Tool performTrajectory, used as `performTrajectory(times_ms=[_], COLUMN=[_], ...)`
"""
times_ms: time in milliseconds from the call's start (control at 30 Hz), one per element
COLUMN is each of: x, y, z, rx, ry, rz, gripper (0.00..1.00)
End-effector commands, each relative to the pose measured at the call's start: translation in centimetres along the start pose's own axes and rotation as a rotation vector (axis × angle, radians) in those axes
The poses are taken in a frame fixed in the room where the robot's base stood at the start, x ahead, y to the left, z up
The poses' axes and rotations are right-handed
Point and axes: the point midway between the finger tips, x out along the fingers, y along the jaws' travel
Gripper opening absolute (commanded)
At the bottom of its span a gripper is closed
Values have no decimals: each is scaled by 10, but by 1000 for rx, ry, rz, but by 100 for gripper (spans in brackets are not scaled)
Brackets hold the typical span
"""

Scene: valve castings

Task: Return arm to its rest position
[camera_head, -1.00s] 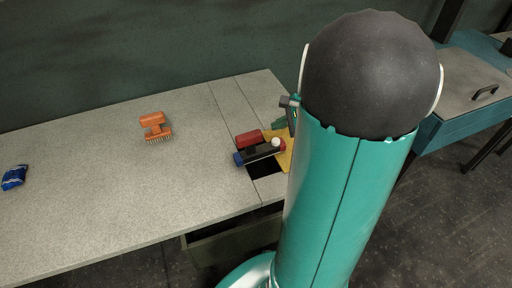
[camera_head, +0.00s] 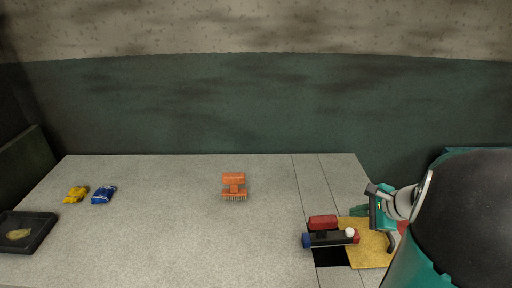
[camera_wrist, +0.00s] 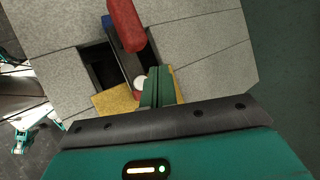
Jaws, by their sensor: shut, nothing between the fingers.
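My gripper (camera_head: 358,211) is at the right end of the table in the head view, above or beside the yellow mat. In the wrist view its two green fingers (camera_wrist: 158,88) are together, with nothing between them. In front of them, in the wrist view, is a dark bar (camera_wrist: 122,62) with a white knob (camera_wrist: 140,82). A red block (camera_wrist: 125,25) shows with it. The fingers look apart from these parts, but the gap is hard to judge. In the head view the bar (camera_head: 328,239) has a blue end and a red end, and the red block (camera_head: 322,222) is behind it.
The grey table (camera_head: 170,235) has a dark square opening (camera_head: 331,257) by the bar and a yellow mat (camera_head: 368,243). An orange brush (camera_head: 234,186), blue packet (camera_head: 104,194), yellow packet (camera_head: 76,194) and black tray (camera_head: 40,238) are farther left. The table's middle is clear.

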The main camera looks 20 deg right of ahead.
Motion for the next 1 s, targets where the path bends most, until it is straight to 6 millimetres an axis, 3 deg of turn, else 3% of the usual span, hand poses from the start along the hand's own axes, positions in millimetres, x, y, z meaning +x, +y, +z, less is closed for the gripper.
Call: performTrajectory(times_ms=[67,167,367,500,600,800,1000], x=[0,1,-1,-11,-21,-46,-64], y=[0,1,21,49,70,108,126], z=[3,24,116,176,210,254,271], rx=[-11,-86,-488,-840,-1094,-1588,-1894], ry=[-2,-13,-50,-58,-48,15,95], rz=[4,29,155,245,295,360,381], gripper=[0,0,0,0,0,0,0])
